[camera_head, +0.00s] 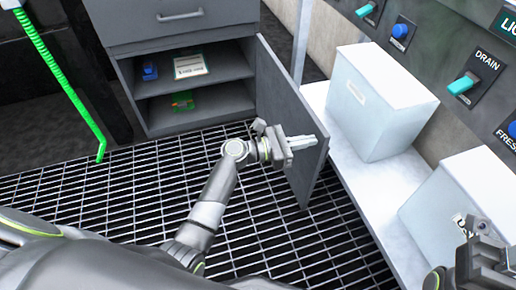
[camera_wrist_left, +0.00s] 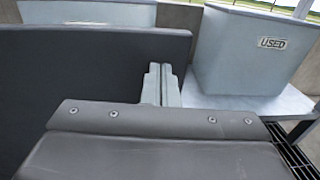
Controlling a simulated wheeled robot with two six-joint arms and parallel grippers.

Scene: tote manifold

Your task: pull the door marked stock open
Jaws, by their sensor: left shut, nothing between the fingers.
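A dark grey cabinet door (camera_head: 290,115) stands swung wide open on the right side of a grey cabinet (camera_head: 126,88). Its inner face is toward me, and no stock marking shows. In the left wrist view the door (camera_wrist_left: 85,75) is a dark panel on the left. My left gripper (camera_head: 312,141) is shut and empty, its fingers lying across the door's inner side near the free edge. The fingers show in the left wrist view (camera_wrist_left: 160,85); I cannot tell whether they touch the door. My right gripper (camera_head: 482,250) is partly in view at the lower right, its jaws unclear.
The open shelves hold a blue item (camera_head: 149,71), a white labelled box (camera_head: 190,66) and a green item (camera_head: 182,100). White bins (camera_head: 385,100) stand on a pale bench (camera_head: 385,190) right of the door. A green hose (camera_head: 62,78) hangs at left. The grating floor (camera_head: 75,195) is clear.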

